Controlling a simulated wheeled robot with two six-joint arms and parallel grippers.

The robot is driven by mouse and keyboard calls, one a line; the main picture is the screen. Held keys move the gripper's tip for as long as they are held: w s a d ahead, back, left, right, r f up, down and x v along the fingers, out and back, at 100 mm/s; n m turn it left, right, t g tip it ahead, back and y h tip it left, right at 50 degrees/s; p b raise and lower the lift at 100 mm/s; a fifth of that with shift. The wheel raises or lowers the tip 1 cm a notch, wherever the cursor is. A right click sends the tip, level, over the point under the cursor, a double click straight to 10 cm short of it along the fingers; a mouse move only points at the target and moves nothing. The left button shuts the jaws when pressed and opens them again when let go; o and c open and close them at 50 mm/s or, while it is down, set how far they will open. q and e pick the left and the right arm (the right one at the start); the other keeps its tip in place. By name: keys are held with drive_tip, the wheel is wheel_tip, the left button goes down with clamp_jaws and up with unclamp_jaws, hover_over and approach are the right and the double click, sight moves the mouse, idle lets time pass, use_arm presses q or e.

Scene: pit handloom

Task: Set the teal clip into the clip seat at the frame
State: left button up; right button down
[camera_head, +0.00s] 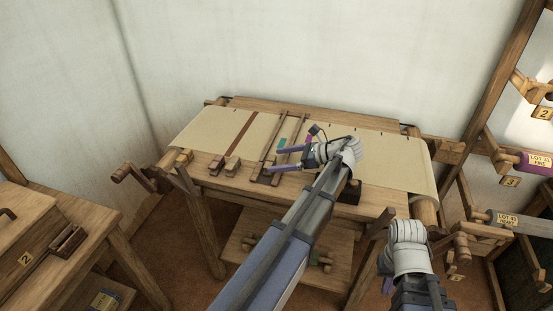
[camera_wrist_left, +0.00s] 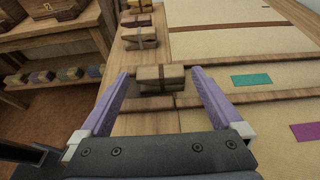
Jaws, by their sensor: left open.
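A flat teal rectangle (camera_head: 282,143) lies on the pale cloth between wooden bars; it also shows right of my fingers in the left wrist view (camera_wrist_left: 251,81). I cannot tell whether it is the teal clip, and no clip seat can be made out. My left gripper (camera_head: 284,159) is open over the loom. In the left wrist view its spread purple fingers (camera_wrist_left: 160,84) frame a small wooden block (camera_wrist_left: 160,77) at a bar's end; whether they touch it is unclear. My right gripper (camera_head: 386,262) is low at the loom's front right, its fingers mostly hidden.
The loom's cloth (camera_head: 200,127) spreads left and right. Similar wooden blocks (camera_wrist_left: 140,38) line the front edge. A magenta patch (camera_wrist_left: 305,131) lies on the cloth. A side table (camera_head: 30,230) stands left; a rack with numbered tags (camera_head: 509,181) stands right.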

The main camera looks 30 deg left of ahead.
use_arm(q)
drive_tip(key=p+v, duration=0.3)
drive_tip(key=v, duration=0.7)
drive_tip(key=shift+d, duration=0.25)
use_arm(e)
wheel_tip(320, 180, up, 4)
